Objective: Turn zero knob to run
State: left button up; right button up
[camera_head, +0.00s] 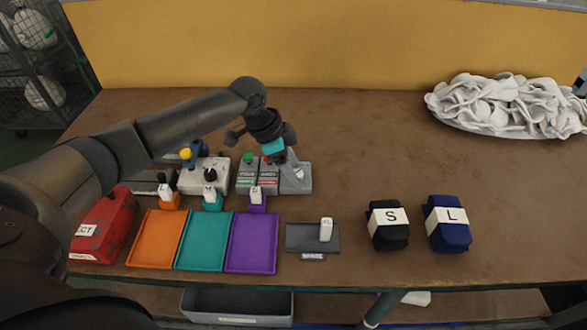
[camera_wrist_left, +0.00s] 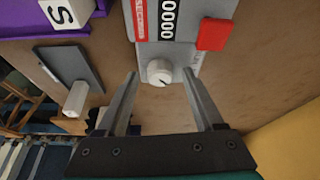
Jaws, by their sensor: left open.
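The white round knob (camera_head: 299,173) sits on a grey panel box (camera_head: 304,186); in the head view my gripper partly covers this area. In the left wrist view the knob (camera_wrist_left: 160,72) is clear, with a dark pointer mark on its face. My left gripper (camera_head: 293,170) is over the box, pointing down. In the left wrist view its open fingers (camera_wrist_left: 160,74) lie on either side of the knob with gaps on both sides; I cannot tell how deep they reach. A counter (camera_wrist_left: 168,18) reading zeros and a red button (camera_wrist_left: 215,34) are beside the knob.
Orange (camera_head: 155,238), teal (camera_head: 206,240) and purple (camera_head: 252,243) trays stand in front, with a dark plate (camera_head: 298,236) to their right. Black (camera_head: 388,236) and blue (camera_head: 447,235) bundles lie farther right. A sock pile (camera_head: 505,105) is at back right. The table middle is clear.

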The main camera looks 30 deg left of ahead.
pick_arm(q)
jog(key=shift+c, duration=0.4)
jog(key=c, duration=0.7)
grip_shut()
